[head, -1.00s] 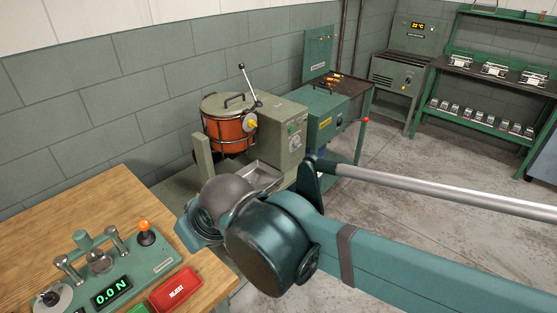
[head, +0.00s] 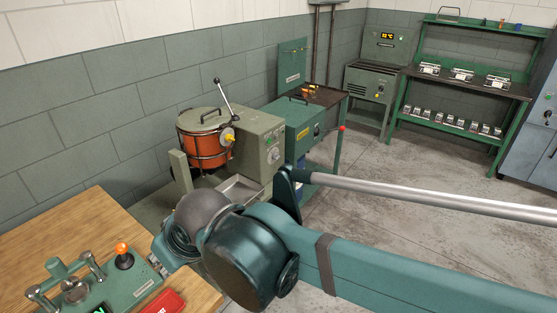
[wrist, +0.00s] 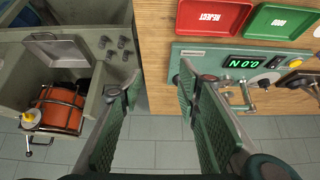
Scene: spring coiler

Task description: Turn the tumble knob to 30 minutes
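The tumbler has an orange drum (head: 203,150) beside a grey-green control box (head: 255,130). A pale round dial (head: 273,154) shows on the box's front in the head view, with a smaller knob above it; its setting is too small to read. In the wrist view the drum (wrist: 62,108) lies at the left, and several dark knobs (wrist: 124,42) stick out near it. Which of them is the tumble knob I cannot tell. My gripper (wrist: 157,85) is open and empty, its green-padded fingers apart over the gap between machine and bench. In the head view my arm hides it.
A green cabinet (head: 305,120) stands beyond the tumbler. The floor at right is clear.

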